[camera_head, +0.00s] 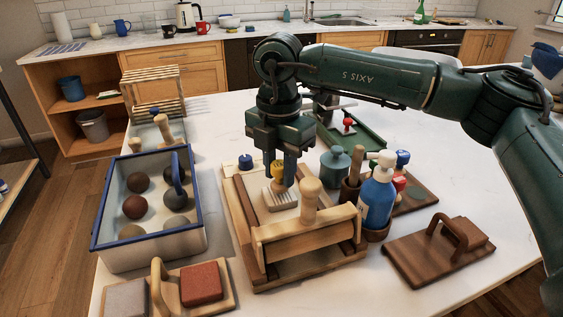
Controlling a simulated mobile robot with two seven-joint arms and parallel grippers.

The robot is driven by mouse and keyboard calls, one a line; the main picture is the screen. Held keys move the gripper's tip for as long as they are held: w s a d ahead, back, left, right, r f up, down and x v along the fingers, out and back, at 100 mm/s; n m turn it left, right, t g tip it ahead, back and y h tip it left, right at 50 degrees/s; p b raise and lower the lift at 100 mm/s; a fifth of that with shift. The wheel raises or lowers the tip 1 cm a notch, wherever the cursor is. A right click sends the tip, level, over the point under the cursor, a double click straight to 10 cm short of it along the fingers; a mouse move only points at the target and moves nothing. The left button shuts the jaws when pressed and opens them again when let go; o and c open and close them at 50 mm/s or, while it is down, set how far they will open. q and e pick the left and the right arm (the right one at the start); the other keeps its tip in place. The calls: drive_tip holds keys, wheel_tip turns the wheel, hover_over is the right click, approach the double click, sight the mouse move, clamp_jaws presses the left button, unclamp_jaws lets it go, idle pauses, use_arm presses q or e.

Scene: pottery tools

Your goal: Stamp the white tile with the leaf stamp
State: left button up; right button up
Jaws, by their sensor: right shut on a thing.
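My right gripper (280,177) points down over the wooden frame at the table's middle. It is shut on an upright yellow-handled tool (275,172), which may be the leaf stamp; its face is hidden. Just below is a small pale, ridged block (281,198) on a wooden base, possibly the white tile. I cannot tell whether the tool touches it or is part of it. My left gripper is not in view.
The wooden frame with a roller (308,228) stands close in front of the gripper. A blue-rimmed box (150,245) with clay balls is at left. A blue bottle (376,200) and a teal jar (335,167) stand close right. A brown handled block (440,250) is front right.

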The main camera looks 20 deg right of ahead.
drive_tip(key=shift+f+b, duration=0.6)
drive_tip(key=shift+f, duration=0.15)
idle(1.1)
drive_tip(key=shift+r+p, duration=1.7)
drive_tip(key=shift+r, duration=1.35)
